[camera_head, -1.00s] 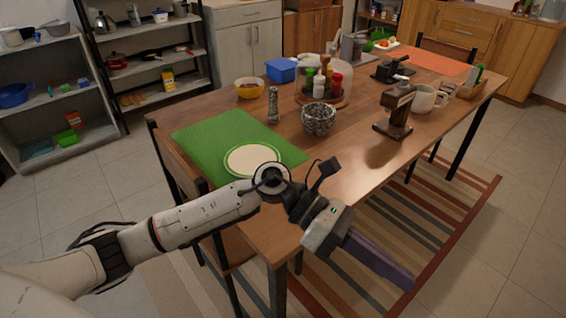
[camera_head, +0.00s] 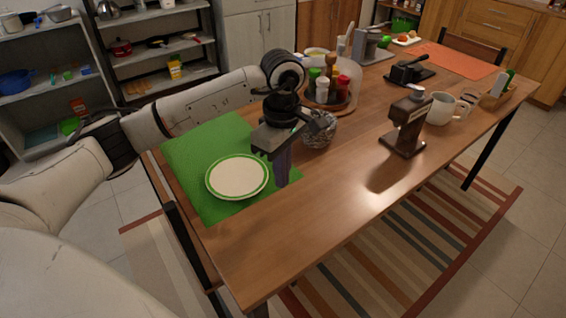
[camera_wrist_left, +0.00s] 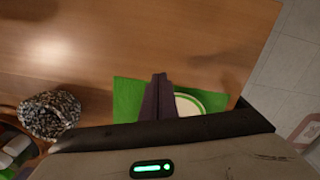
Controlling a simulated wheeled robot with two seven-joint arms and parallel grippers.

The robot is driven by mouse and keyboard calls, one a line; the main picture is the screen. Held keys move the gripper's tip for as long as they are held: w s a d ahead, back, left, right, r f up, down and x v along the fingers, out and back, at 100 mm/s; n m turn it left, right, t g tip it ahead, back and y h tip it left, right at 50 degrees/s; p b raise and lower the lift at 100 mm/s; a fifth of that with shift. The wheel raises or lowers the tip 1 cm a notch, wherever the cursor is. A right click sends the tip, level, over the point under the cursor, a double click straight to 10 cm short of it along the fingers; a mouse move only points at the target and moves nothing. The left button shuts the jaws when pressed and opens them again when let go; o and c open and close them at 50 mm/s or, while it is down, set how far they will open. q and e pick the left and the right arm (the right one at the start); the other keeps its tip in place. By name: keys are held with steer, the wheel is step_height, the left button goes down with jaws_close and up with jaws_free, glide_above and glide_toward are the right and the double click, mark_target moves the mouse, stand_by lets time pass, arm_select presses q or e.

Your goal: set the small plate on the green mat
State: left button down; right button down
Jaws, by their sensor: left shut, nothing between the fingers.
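The small plate (camera_head: 238,177), cream with a green rim band, lies flat on the green mat (camera_head: 210,146) at the left end of the table. It also shows in the left wrist view (camera_wrist_left: 189,104), partly hidden by my fingers, over the green mat (camera_wrist_left: 127,99). My left gripper (camera_head: 281,182) points down over the mat's right edge, just right of the plate and apart from it. Its fingers (camera_wrist_left: 159,95) are together and empty. The right gripper is in neither view.
A speckled stone bowl (camera_head: 320,130) stands close behind my left gripper, also in the wrist view (camera_wrist_left: 49,114). A round spice rack (camera_head: 331,104) stands behind it. A brown dispenser (camera_head: 406,127) stands to the right. The table's front middle is clear.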

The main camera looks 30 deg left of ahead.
mark_target(241, 173)
arm_select(q)
step_height(241, 173, down, 6)
steer(key=a, duration=0.3)
steer(key=shift+w+a+p, duration=0.1)
steer(key=shift+a+p, duration=0.05)
steer(key=shift+p, duration=0.15)
steer(key=shift+w+a, duration=0.1)
steer(key=shift+a, duration=0.2)
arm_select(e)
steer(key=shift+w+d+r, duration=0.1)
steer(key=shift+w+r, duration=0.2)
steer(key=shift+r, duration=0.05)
arm_select(q)
steer(key=shift+a, duration=0.1)
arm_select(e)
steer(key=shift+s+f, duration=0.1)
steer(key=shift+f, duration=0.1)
arm_select(q)
steer(key=a, duration=0.2)
steer(key=a+b, duration=0.1)
steer(key=a, duration=0.2)
steer(key=a+b, duration=0.1)
steer(key=a, duration=0.2)
steer(key=shift+w+a, duration=0.1)
steer(key=shift+w, duration=0.2)
steer(key=shift+a+r, duration=0.1)
steer(key=shift+a, duration=0.4)
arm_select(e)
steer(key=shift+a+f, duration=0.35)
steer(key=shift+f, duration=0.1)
